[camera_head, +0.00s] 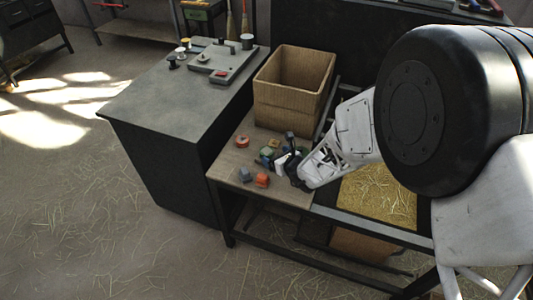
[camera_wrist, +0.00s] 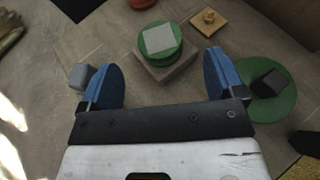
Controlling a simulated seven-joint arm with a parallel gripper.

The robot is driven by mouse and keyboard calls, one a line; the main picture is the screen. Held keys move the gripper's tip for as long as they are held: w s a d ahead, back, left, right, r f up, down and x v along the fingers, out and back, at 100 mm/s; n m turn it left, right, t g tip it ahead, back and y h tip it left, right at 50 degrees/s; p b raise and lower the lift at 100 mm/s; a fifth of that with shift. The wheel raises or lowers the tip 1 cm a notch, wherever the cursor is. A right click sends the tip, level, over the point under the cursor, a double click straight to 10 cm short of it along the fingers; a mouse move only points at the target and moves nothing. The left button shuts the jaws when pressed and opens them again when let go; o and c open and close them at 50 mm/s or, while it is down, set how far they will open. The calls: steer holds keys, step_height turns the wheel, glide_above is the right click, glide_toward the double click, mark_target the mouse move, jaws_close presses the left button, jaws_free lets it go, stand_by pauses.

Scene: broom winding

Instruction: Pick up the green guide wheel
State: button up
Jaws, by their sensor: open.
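In the wrist view, a green round piece with a pale grey square top (camera_wrist: 160,40) sits on a square brownish-grey base (camera_wrist: 165,72). It lies ahead of and between the blue fingers of my gripper (camera_wrist: 162,62), which are spread with nothing held. A second, flatter green disc (camera_wrist: 276,98) with a black cube-like part on it lies just right of the right finger. I cannot tell for sure which green piece is the guide wheel. In the head view, my gripper (camera_head: 292,168) is low over the wooden tabletop, beside a small green piece (camera_head: 267,153).
A small grey block (camera_wrist: 79,76) is close to the left finger. A yellow knobbed piece (camera_wrist: 208,19) lies beyond. A tall cardboard box (camera_head: 281,105) stands behind, and a dark workbench (camera_head: 185,100) stands left.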

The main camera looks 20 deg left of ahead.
mark_target(267, 151)
steer(key=shift+w+a+f, duration=0.1)
steer(key=shift+a, duration=0.1)
steer(key=shift+x, duration=2.55)
steer(key=c, duration=1.1)
steer(key=shift+o, duration=0.2)
steer(key=shift+r, duration=1.55)
steer(key=shift+s+d+r, duration=0.15)
steer(key=shift+s+r, duration=0.05)
steer(key=shift+s, duration=0.1)
steer(key=s+d+r, duration=0.1)
steer(key=s+d, duration=0.7)
steer(key=s, duration=0.4)
steer(key=shift+s+d+r, duration=0.2)
steer(key=shift+s+d, duration=0.15)
steer(key=shift+d, duration=0.05)
